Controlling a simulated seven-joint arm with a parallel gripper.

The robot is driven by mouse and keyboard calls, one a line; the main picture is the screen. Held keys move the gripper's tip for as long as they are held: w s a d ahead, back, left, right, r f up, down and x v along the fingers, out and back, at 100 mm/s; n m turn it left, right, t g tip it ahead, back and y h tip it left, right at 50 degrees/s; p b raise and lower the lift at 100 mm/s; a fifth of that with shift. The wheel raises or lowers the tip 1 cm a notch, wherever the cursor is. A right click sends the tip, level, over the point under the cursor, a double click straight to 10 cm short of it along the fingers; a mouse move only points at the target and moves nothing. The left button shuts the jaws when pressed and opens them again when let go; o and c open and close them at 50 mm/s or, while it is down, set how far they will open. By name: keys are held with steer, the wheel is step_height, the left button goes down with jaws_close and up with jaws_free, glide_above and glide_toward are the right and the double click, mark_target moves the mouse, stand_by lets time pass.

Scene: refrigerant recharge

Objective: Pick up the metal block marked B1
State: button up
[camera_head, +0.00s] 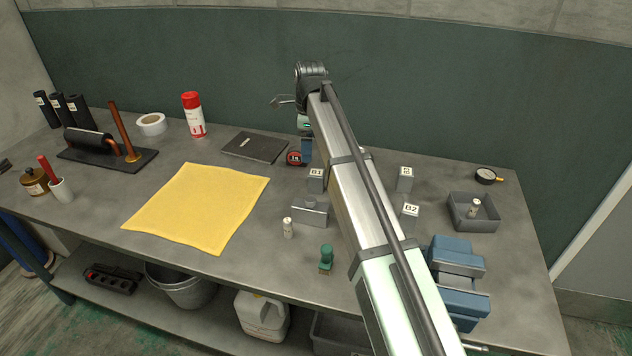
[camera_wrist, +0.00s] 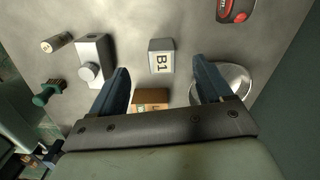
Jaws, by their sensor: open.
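The metal block marked B1 (camera_head: 316,180) is a small grey block standing on the bench, left of my arm in the head view. In the wrist view the B1 block (camera_wrist: 161,56) lies ahead of my gripper, its white label facing up and turned sideways. My gripper (camera_wrist: 161,68) is open, with its two blue fingers apart and nothing held. The block shows beyond the fingertips, roughly centred between them, and appears apart from both. In the head view my gripper (camera_head: 306,150) hangs above the bench behind the block, partly hidden by my arm.
A B2 block (camera_head: 410,213) and another labelled block (camera_head: 405,178) stand right of my arm.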

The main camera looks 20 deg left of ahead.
mark_target(316, 181)
steer(key=d, duration=0.1)
steer(key=w+d+m, duration=0.1)
steer(key=shift+d+r, duration=0.15)
steer(key=shift+d, duration=0.2)
step_height(316, 181, down, 8)
steer(key=shift+s+f, duration=0.1)
steer(key=shift+s+a+f, duration=0.1)
steer(key=shift+s+f, duration=0.05)
steer(key=shift+f, duration=2.55)
jaws_close()
steer(key=shift+r, duration=0.1)
